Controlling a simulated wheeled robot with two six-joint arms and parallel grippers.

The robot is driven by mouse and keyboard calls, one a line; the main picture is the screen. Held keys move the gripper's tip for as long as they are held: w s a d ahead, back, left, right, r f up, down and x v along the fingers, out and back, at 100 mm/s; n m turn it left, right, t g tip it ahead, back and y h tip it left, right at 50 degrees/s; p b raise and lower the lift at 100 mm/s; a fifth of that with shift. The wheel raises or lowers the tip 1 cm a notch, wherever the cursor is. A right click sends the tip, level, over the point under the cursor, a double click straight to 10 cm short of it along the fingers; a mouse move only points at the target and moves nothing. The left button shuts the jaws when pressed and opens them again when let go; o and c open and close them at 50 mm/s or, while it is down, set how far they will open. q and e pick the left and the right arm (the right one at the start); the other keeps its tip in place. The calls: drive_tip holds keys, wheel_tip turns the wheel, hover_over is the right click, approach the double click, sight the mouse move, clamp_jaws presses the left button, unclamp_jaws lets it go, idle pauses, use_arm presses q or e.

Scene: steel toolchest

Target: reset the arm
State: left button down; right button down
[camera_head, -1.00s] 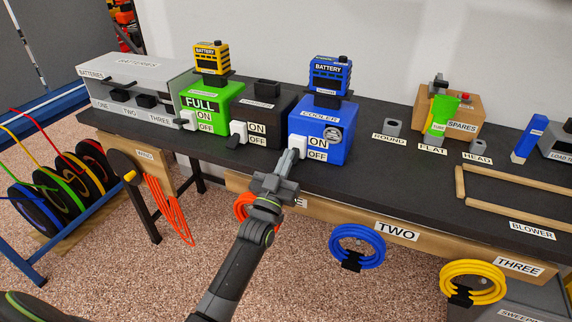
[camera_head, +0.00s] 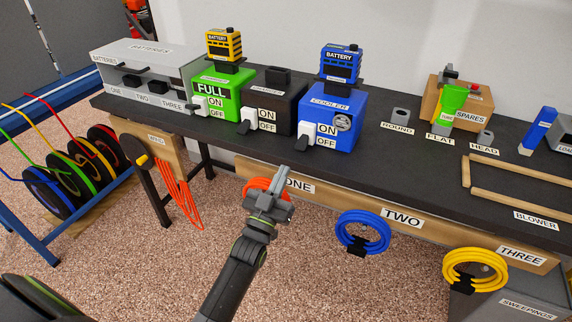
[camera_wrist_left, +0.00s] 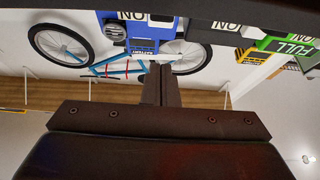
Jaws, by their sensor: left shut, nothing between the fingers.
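My left gripper (camera_head: 298,177) is shut and empty in the head view. It hangs in front of the bench's front edge, below the blue cooler box (camera_head: 340,110) and apart from it. Its arm comes up from the bottom middle. In the left wrist view the shut fingers (camera_wrist_left: 158,85) point up the picture with nothing between them, and the blue cooler (camera_wrist_left: 135,32) shows upside down beyond them. The cooler's white switch (camera_head: 308,132) has a dark lever at its lower end, beside OFF. My right gripper is not in view.
The dark bench (camera_head: 400,160) carries a green charger (camera_head: 212,95), a black box (camera_head: 270,100) and a grey battery case (camera_head: 140,60). Orange (camera_head: 258,187), blue (camera_head: 362,228) and yellow (camera_head: 478,268) hose coils hang on its front. Cable reels stand at left. The floor before the bench is open.

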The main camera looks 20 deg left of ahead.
use_arm(q)
drive_tip(key=shift+f, duration=0.1)
idle(0.4)
drive_tip(key=s+a+f+g+p, duration=0.2)
drive_tip(key=s+f+g, duration=0.25)
drive_tip(key=f, duration=0.65)
drive_tip(key=s+a+f+g+y+p, duration=0.15)
drive_tip(key=s+f+g, duration=0.3)
drive_tip(key=f, duration=0.65)
drive_tip(key=s+a+f+g+p, duration=0.1)
drive_tip(key=s+f+g+p, duration=0.15)
drive_tip(key=s+f, duration=0.6)
drive_tip(key=s+a+f+g+p, duration=0.1)
drive_tip(key=s+f+g, duration=0.2)
drive_tip(key=s, duration=0.7)
drive_tip(key=s+a+f+g+p, duration=0.1)
drive_tip(key=s+f+g, duration=0.3)
drive_tip(key=s+f, duration=0.3)
drive_tip(key=s+a+f+n+g+p, duration=0.1)
drive_tip(key=s+f+g, duration=0.2)
drive_tip(key=s, duration=1.1)
wheel_tip(320, 180, down, 2)
drive_tip(key=shift+a+f+g+p, duration=0.15)
drive_tip(key=shift+f+g+p, duration=0.1)
drive_tip(key=shift+g+p, duration=0.1)
